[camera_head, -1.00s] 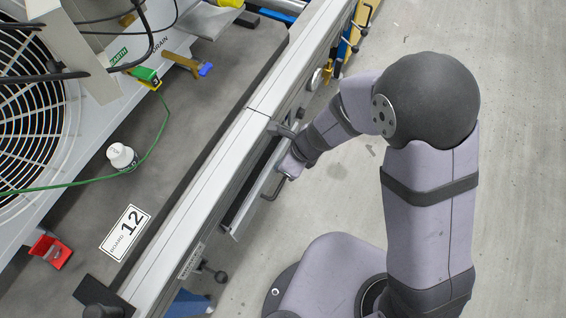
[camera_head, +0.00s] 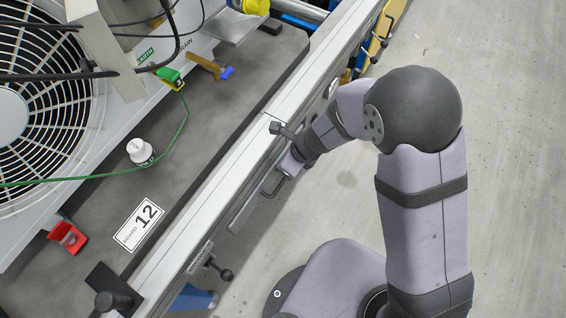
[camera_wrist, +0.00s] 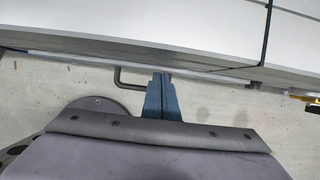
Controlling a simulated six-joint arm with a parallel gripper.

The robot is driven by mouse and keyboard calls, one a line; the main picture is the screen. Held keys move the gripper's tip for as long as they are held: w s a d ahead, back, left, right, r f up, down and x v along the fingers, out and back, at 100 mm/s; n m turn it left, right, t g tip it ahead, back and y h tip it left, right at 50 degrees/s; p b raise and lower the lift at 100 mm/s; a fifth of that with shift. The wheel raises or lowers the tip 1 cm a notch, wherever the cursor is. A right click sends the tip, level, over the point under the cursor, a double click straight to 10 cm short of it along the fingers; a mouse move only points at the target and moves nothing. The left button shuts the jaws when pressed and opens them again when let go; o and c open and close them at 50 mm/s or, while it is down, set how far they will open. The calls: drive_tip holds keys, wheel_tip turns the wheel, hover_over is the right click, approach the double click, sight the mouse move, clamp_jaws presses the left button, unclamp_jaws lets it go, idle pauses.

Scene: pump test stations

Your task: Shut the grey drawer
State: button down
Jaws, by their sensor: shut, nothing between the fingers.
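The grey drawer (camera_head: 246,207) sits under the long pale bench edge, and no dark opening shows behind its front in the head view. Its dark bar handle (camera_head: 271,191) sticks out from the front; the handle also shows in the wrist view (camera_wrist: 118,78), left of the fingers. My gripper (camera_wrist: 161,75) is shut and empty, its blue fingertips at the drawer front beside the handle. Whether they touch it I cannot tell. In the head view, my wrist partly hides the drawer's far end. Whether the drawer is fully flush is hard to see.
A grey lever (camera_head: 283,129) juts from the bench edge just above my wrist. A black knob (camera_head: 225,274) sticks out nearer along the bench side. A white bottle (camera_head: 140,152) and a card marked 12 (camera_head: 139,224) are on the bench top. The floor to the right is clear.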

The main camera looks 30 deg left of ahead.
drive_tip(key=d+r+p, duration=0.4)
drive_tip(key=d+r, duration=0.3)
drive_tip(key=r, duration=0.2)
drive_tip(key=shift+d+r, duration=0.15)
drive_tip(key=shift+d, duration=0.2)
